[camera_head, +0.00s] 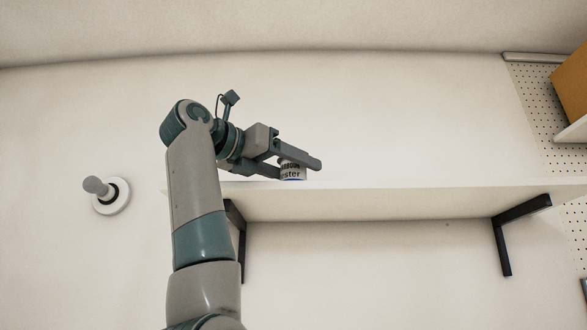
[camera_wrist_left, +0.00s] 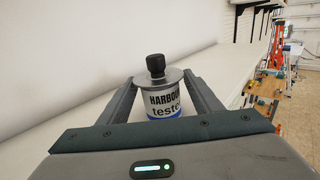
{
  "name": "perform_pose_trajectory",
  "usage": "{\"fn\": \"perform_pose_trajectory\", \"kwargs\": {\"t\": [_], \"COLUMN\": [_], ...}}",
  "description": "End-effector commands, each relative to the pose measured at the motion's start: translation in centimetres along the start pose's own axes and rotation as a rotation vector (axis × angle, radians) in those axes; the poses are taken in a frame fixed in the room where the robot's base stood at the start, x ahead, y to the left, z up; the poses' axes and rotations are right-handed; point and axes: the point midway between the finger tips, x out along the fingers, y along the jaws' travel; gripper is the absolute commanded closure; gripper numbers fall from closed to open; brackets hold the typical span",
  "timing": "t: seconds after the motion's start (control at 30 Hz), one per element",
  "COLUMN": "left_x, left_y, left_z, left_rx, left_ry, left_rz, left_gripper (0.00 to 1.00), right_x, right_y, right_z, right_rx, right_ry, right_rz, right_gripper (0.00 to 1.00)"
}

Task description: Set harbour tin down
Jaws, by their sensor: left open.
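The harbour tin (camera_wrist_left: 164,102) is a small white tin with dark lettering, a blue band at its foot, a grey lid and a black knob. It stands upright between the fingers of my left gripper (camera_wrist_left: 160,92) in the left wrist view. In the head view the tin (camera_head: 292,171) shows partly behind a finger of the left gripper (camera_head: 300,169), at the left end of the white shelf (camera_head: 380,203). The left gripper is open around the tin. The tin's base appears to be at the shelf top, but contact is not clear. My right gripper is not in view.
Black brackets (camera_head: 508,240) hold the shelf from below. The shelf top to the right of the tin looks clear. A white round wall fitting with a grey knob (camera_head: 96,186) is at left. An orange-brown box (camera_head: 572,84) sits at the upper right by a pegboard.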

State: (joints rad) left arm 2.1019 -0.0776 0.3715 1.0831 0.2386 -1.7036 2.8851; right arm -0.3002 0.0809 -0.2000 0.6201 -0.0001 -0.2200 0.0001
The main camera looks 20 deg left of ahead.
Motion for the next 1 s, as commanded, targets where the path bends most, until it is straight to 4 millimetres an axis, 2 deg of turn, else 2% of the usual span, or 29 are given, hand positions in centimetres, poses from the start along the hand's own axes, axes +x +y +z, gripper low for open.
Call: {"fn": "perform_pose_trajectory", "kwargs": {"t": [0.17,0.63,0.8,1.0], "left_x": [-1.8,-9.8,-11.5,-12.1], "left_y": [0.0,0.0,0.0,0.0], "left_z": [-0.3,-0.3,-0.1,0.0], "left_rx": [0.000,0.000,0.000,0.000], "left_ry": [-0.002,-0.004,-0.001,0.000], "left_rz": [0.001,0.001,0.000,0.001], "left_gripper": [0.41,0.41,0.41,0.41], "right_x": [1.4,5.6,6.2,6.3], "right_y": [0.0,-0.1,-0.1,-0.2], "right_z": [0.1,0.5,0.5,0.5], "right_rx": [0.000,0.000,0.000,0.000], "right_ry": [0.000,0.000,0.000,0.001], "right_rz": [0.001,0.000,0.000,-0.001], "right_gripper": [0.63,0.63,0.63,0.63]}}
